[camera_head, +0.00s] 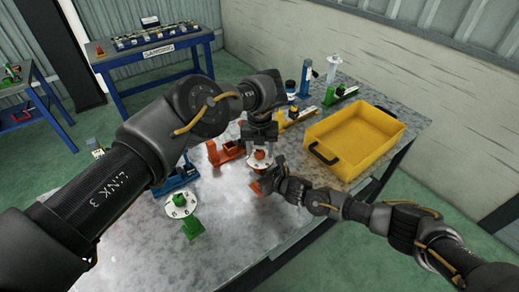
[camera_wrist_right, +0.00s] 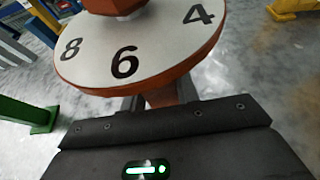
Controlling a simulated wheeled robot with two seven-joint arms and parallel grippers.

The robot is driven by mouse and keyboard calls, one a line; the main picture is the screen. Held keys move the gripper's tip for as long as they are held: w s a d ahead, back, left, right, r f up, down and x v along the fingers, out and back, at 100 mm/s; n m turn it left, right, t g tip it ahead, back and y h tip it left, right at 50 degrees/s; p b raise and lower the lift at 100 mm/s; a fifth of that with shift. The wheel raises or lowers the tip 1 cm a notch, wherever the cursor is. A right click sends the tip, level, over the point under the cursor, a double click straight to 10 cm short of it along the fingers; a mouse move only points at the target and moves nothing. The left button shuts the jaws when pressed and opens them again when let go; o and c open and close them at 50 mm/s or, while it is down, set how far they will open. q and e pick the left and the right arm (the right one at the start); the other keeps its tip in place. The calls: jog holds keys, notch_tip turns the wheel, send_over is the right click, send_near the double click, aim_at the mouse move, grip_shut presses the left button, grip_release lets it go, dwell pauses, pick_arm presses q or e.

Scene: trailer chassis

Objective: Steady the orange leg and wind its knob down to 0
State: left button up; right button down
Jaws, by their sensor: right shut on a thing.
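The orange leg stands upright on the metal table, with a white dial (camera_head: 259,161) around it under its knob. In the right wrist view the dial (camera_wrist_right: 125,60) fills the top, its 6 nearest the camera, with 8 to the left and 4 to the right. The bottom of the orange knob (camera_wrist_right: 113,5) shows above it. My right gripper (camera_head: 266,183) is shut on the orange leg (camera_wrist_right: 165,97) just below the dial. My left gripper (camera_head: 260,148) points down from above, at the knob. It hides the knob in the head view, and its finger gap is unclear.
A yellow bin (camera_head: 340,165) with black handles stands to the right. A green leg with a white dial (camera_head: 181,204) stands at the front left. A red-orange part (camera_head: 222,152) lies behind my left gripper, and a blue one (camera_head: 178,177) left of it. Bare table lies in front.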

aim_at(260, 152)
jog(key=shift+s+f, duration=0.1)
jog(key=shift+f, duration=0.05)
pick_arm(q)
notch_tip(260, 152, up, 12)
dwell(0.6)
pick_arm(e)
jog(key=c, duration=0.8)
grip_release()
jog(key=shift+o, duration=0.2)
